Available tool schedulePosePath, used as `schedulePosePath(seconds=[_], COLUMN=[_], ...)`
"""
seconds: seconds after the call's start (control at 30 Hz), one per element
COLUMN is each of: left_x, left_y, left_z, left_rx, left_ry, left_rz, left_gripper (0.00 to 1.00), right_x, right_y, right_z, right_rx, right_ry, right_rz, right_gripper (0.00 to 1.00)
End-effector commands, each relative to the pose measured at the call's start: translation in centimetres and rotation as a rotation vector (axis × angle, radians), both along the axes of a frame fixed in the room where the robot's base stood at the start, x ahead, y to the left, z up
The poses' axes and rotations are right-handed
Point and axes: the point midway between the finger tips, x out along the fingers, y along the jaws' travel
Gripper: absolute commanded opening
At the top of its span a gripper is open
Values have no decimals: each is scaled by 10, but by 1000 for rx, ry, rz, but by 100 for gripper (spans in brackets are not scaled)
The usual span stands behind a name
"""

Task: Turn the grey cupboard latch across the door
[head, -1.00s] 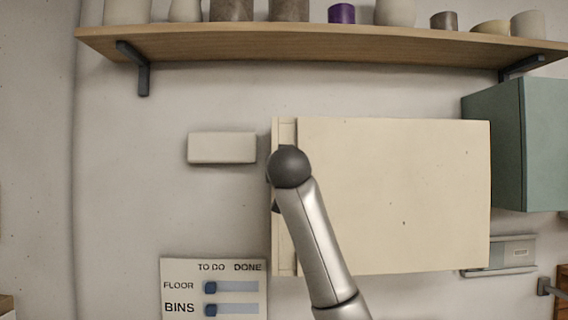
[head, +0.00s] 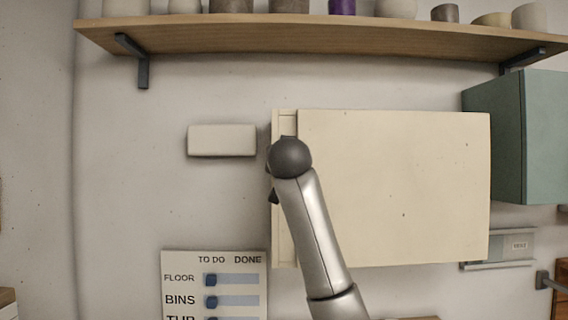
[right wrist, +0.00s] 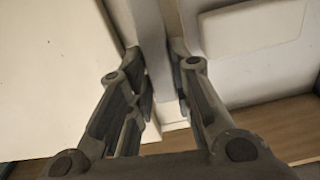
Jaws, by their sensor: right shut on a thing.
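The cream cupboard (head: 400,185) is on the wall, its large door shut against a narrow strip (head: 284,240) on the left. My right arm's rounded wrist covers the strip's upper part and hides the latch in the head view. In the right wrist view, a grey bar, which looks like the latch (right wrist: 152,40), runs lengthwise between the fingers of my right gripper (right wrist: 161,72). The gripper is shut on it. The bar seems to lie along the cupboard's edge, but its exact angle is hard to tell. My left gripper is out of view.
A pale block (head: 221,140) is on the wall left of the cupboard. A wooden shelf (head: 300,36) with pots runs above. A green cupboard (head: 548,140) stands to the right, and a TO DO/DONE board (head: 225,259) is at lower left.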

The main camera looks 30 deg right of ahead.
Motion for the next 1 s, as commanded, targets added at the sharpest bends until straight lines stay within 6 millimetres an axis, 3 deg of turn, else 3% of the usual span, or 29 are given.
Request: schedulePosePath(seconds=[0.5, 1.0], left_x=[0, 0], left_y=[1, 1], left_z=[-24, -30], left_rx=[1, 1], left_ry=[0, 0], left_rz=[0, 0], left_gripper=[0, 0], right_x=[-3, -6], right_y=[-4, -9], right_z=[-4, -8], right_rx=[381, 786], right_ry=[-232, -479], right_rz=[2, 2], right_gripper=[0, 0])
